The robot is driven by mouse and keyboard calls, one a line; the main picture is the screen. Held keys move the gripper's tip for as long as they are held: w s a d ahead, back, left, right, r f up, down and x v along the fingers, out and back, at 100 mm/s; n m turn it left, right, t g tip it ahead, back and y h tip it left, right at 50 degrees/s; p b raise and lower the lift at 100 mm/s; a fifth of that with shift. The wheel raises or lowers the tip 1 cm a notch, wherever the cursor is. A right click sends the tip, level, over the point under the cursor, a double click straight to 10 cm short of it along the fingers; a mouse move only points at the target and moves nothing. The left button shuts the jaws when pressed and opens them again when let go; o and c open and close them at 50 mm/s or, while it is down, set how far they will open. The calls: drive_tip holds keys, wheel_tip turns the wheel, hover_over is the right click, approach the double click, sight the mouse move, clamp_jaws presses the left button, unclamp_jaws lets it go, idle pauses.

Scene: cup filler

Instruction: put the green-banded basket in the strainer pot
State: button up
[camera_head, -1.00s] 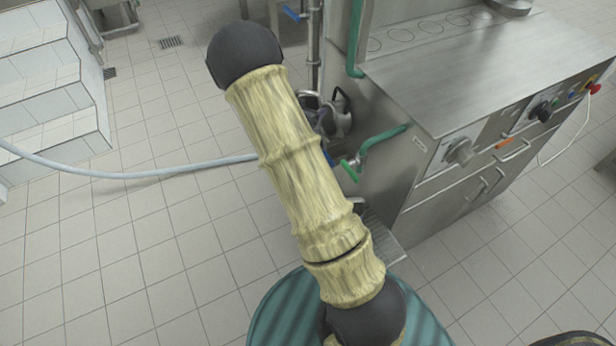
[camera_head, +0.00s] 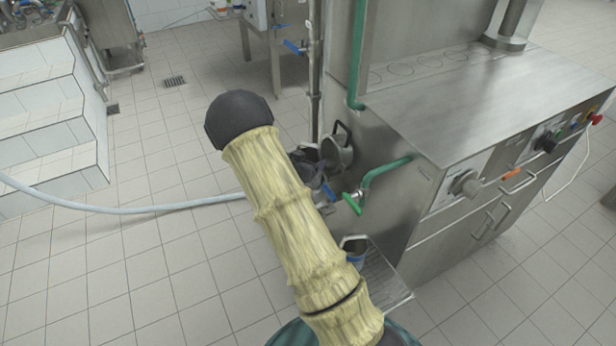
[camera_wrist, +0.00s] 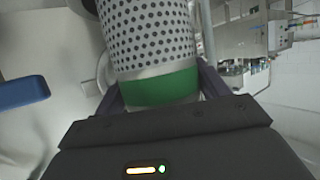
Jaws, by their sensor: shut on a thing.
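The basket (camera_wrist: 150,40) is a perforated metal cylinder with a green band, large in the wrist view. My gripper (camera_wrist: 158,92) is shut on it around the green band. In the head view my arm hides most of the gripper and I cannot make out the basket clearly. A round steel vessel with a dark handle (camera_head: 338,150) shows just right of my arm, by the machine's left side; it may be the strainer pot. In the wrist view a pale curved rim (camera_wrist: 102,70) shows behind the basket's left side; I cannot tell what it belongs to.
The steel machine (camera_head: 470,100) stands at right, with a green tap (camera_head: 375,178) on its side. A blue-banded cup (camera_head: 355,247) stands on the low tray (camera_head: 388,285). A blue lever (camera_wrist: 25,92) is at left in the wrist view. Tiled floor is open at left.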

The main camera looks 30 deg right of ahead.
drive_tip(key=shift+f, duration=0.3)
drive_tip(key=shift+f, duration=1.9)
drive_tip(key=shift+f+b, duration=0.5)
drive_tip(key=shift+b, duration=0.05)
drive_tip(key=o, duration=1.1)
drive_tip(key=shift+r, duration=0.3)
drive_tip(key=p+v, duration=0.1)
drive_tip(key=v, duration=1.1)
drive_tip(key=shift+r+p, duration=0.15)
drive_tip(key=shift+p, duration=0.2)
